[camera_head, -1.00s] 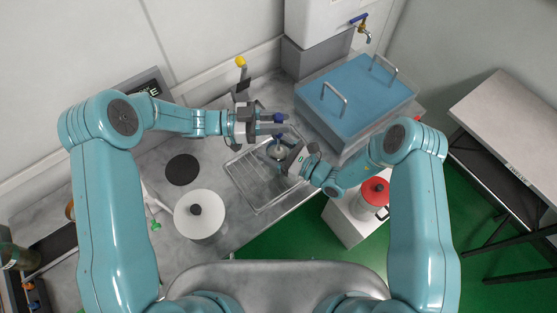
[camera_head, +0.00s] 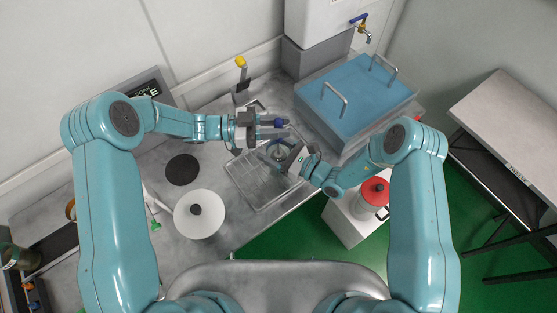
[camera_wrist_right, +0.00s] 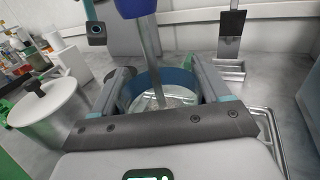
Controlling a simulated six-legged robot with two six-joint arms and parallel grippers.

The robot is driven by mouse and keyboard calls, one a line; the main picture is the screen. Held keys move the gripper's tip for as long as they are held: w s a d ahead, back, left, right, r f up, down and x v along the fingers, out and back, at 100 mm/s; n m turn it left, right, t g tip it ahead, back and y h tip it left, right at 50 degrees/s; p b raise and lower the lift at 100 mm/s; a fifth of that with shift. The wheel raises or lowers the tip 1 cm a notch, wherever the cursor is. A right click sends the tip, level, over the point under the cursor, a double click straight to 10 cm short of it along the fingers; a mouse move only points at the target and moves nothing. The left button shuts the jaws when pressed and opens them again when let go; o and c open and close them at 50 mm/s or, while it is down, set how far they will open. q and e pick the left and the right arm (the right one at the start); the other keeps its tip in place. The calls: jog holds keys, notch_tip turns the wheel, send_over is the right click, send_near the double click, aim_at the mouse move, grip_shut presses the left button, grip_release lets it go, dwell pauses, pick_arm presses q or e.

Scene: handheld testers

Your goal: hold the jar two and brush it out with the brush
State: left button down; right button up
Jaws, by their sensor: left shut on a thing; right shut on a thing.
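The jar (camera_head: 277,158) is a clear vessel with a blue band, held over the wire rack. It shows larger in the right wrist view (camera_wrist_right: 172,80), between the two fingers of my right gripper (camera_wrist_right: 160,78), which is shut around it. The brush has a blue handle (camera_head: 279,122), and its thin grey shaft (camera_wrist_right: 150,55) runs down into the jar's mouth in the wrist view. My left gripper (camera_head: 274,127) is shut on the brush above the jar. The brush head inside the jar is hard to make out.
The wire rack (camera_head: 245,180) lies below the jar. A white lidded pot (camera_head: 200,222) and a dark round pad (camera_head: 182,170) are on the counter at left. A blue-lidded bath (camera_head: 355,98) stands at right, with a red-lidded pot (camera_head: 374,192) in front.

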aim_at(278, 123)
pick_arm(q)
jog(key=shift+s, duration=0.3)
dwell(0.4)
jog(key=shift+r, duration=2.5)
jog(key=shift+f, duration=0.1)
jog(key=shift+f, duration=2.45)
jog(key=shift+r, duration=2.55)
